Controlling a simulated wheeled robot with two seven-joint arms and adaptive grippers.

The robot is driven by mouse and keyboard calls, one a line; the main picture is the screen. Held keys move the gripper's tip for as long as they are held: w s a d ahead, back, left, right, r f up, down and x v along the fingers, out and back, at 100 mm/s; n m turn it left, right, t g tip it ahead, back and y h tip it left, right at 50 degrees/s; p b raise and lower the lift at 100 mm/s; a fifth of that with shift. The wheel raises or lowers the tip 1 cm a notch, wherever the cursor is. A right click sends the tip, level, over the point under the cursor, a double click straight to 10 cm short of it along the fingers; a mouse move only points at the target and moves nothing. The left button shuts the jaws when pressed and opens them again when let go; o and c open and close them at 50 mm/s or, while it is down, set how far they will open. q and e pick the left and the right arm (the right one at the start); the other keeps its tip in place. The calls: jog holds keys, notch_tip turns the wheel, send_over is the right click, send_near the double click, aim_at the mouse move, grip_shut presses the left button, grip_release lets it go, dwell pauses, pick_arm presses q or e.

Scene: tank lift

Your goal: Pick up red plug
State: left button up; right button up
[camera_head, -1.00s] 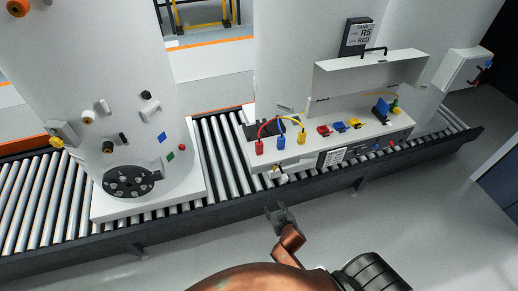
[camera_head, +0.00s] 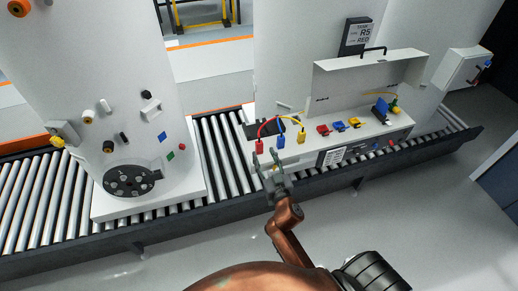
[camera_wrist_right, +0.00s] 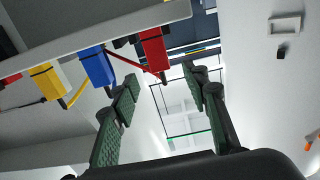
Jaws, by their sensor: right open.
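The red plug (camera_head: 259,147) is at the left front of the white case on the conveyor, with a red cable arching from it. A blue plug (camera_head: 281,141) and a yellow plug (camera_head: 301,137) are to its right. My right gripper (camera_head: 268,170) is open and empty, just in front of and below the red plug. In the right wrist view the red plug (camera_wrist_right: 154,52) lies beyond the open fingertips (camera_wrist_right: 160,82), apart from them. The blue plug (camera_wrist_right: 96,66) and yellow plug (camera_wrist_right: 48,82) are left of it there. My left gripper is not in view.
The white case (camera_head: 370,75) has an open upright lid and holds several coloured connectors. The roller conveyor (camera_head: 225,160) runs under it. A large white tank (camera_head: 90,60) with fittings stands to the left. The floor in front (camera_head: 420,210) is clear.

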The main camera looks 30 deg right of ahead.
aim_at(260, 146)
jog(key=x, duration=0.7)
jog(key=shift+w+f+p, duration=0.1)
jog(key=shift+f+p, duration=0.05)
jog(key=shift+p, duration=0.2)
grip_shut()
